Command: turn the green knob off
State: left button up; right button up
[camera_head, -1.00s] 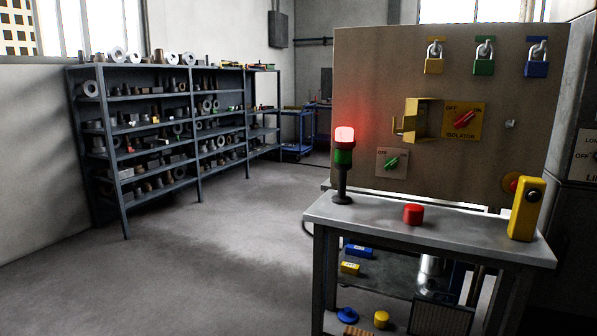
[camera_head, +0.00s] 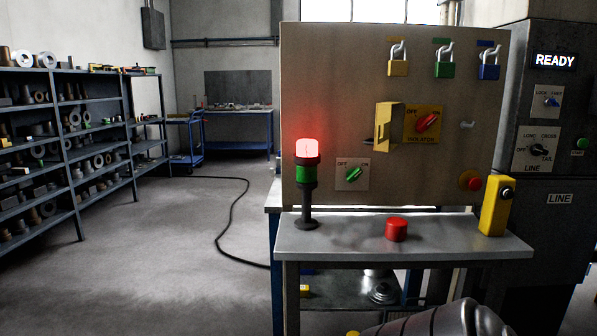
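The green knob (camera_head: 353,174) sits on a small pale plate (camera_head: 343,183) low on the left of the upright tan panel (camera_head: 300,90). Its handle is tilted, with the upper end toward the right. The plate reads OFF at its upper left, and the knob does not point at that word. Part of a grey rounded body, which looks like one of my arm links, shows at the bottom edge right of centre. Neither of my grippers is in view.
A lit red and green signal tower (camera_head: 306,185), a red button (camera_head: 397,229) and a yellow box (camera_head: 496,205) stand on the grey bench (camera_head: 340,240) before the panel. A red isolator knob (camera_head: 428,123) and padlocks hang higher. Open floor lies left, crossed by a black cable (camera_head: 232,215).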

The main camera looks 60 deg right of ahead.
aim_at(352, 174)
jog(key=z, duration=0.4)
jog(key=i, duration=1.5)
jog(key=z, duration=0.95)
